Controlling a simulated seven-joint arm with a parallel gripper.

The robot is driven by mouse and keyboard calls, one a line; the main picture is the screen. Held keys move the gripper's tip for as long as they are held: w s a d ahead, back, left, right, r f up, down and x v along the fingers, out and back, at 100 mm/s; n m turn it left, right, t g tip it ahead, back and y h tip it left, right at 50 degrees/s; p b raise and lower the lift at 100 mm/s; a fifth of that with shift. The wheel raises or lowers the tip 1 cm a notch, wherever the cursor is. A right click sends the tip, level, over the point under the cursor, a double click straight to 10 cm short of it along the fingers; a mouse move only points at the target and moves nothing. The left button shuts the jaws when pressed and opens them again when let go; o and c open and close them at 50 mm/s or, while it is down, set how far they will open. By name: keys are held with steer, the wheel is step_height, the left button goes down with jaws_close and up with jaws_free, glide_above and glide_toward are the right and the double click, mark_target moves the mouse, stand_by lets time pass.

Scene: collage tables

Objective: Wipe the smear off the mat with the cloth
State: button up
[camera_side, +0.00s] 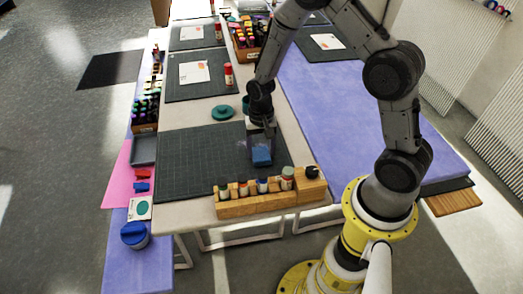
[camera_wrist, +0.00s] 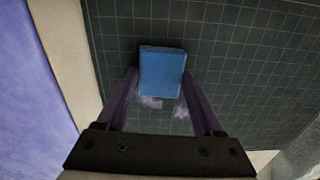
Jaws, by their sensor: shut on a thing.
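The blue cloth (camera_side: 261,153) is a small folded block at the right part of the dark green gridded mat (camera_side: 195,165). My gripper (camera_side: 262,134) reaches down onto it from above. In the wrist view, the cloth (camera_wrist: 162,72) sits between the tips of my two fingers (camera_wrist: 160,82), which are shut on it. The mat (camera_wrist: 250,60) fills most of that view. A pale lilac smear (camera_wrist: 165,104) shows on the mat just below the cloth, between my fingers; part of it may be hidden under the cloth. I cannot tell whether the cloth touches the mat.
A wooden rack (camera_side: 255,204) with several small bottles stands along the mat's near edge. A green round lid (camera_side: 223,112) lies beyond the mat. A grey tray (camera_side: 143,150), a pink sheet (camera_side: 120,180) and a blue-lidded jar (camera_side: 134,235) are at the left. The mat's left part is clear.

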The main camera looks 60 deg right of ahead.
mark_target(251, 162)
steer(key=shift+w+d, duration=3.5)
steer(key=shift+w, duration=0.1)
steer(key=shift+w+a, duration=0.55)
steer(key=shift+w, duration=0.05)
steer(key=shift+s+a+f, duration=0.15)
steer(key=shift+s+a, duration=1.9)
steer(key=shift+s, duration=0.1)
steer(key=shift+s+a+r, duration=0.2)
steer(key=shift+s+a, duration=1.55)
steer(key=shift+s, duration=0.05)
steer(key=shift+w+a+f, duration=0.1)
steer(key=shift+w+a, duration=0.5)
steer(key=shift+w+d, duration=0.35)
steer(key=shift+w, duration=0.2)
steer(key=shift+w+d, duration=3.4)
steer(key=shift+d, duration=0.05)
